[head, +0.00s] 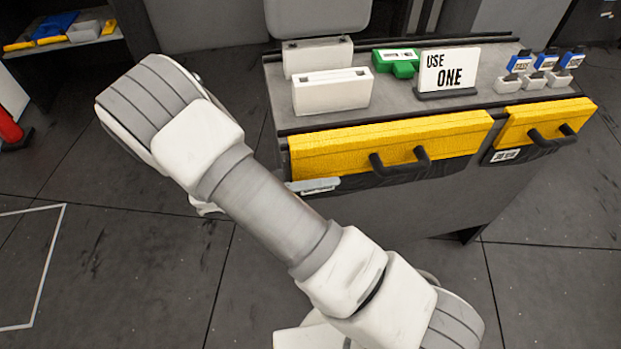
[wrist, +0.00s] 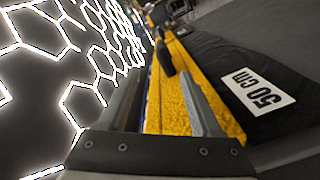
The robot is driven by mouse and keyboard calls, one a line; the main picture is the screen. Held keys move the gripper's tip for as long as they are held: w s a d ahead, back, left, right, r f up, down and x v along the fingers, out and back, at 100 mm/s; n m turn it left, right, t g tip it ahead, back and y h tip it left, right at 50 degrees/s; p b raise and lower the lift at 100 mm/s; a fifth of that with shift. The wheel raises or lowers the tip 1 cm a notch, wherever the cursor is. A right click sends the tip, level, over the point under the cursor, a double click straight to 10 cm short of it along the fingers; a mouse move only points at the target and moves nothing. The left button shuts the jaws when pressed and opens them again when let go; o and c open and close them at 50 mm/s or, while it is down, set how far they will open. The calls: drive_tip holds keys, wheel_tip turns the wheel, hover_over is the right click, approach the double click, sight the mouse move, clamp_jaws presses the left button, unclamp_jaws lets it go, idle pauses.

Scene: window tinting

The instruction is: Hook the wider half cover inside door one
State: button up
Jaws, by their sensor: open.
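Two yellow half covers with black handles and black cloth below lie along the front of a grey bench in the head view. The left one (head: 390,146) is wider than the right one (head: 543,124). In the wrist view, a yellow cover (wrist: 168,95) runs close in front of my gripper (wrist: 158,72), beside black cloth (wrist: 225,65) with a white "50 cm" label (wrist: 258,91). My fingers are apart, with the yellow strip showing between them; I cannot tell whether they touch it. My gripper is not clear in the head view. I cannot identify door one.
On the bench stand white boxes (head: 331,92), a green block (head: 397,62), a "USE ONE" sign (head: 449,70) and several blue-topped items (head: 546,63). A shelf (head: 65,42) is at the back left. Much of the floor (head: 130,260) is clear.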

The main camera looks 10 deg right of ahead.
sight(400, 167)
drive_tip(key=d, duration=1.1)
drive_tip(key=d+b, duration=0.1)
drive_tip(key=d, duration=0.5)
drive_tip(key=shift+w+f, duration=0.2)
drive_tip(key=shift+w, duration=0.2)
clamp_jaws()
drive_tip(key=shift+r, duration=0.15)
drive_tip(key=shift+r+p, duration=0.95)
drive_tip(key=shift+r, duration=0.35)
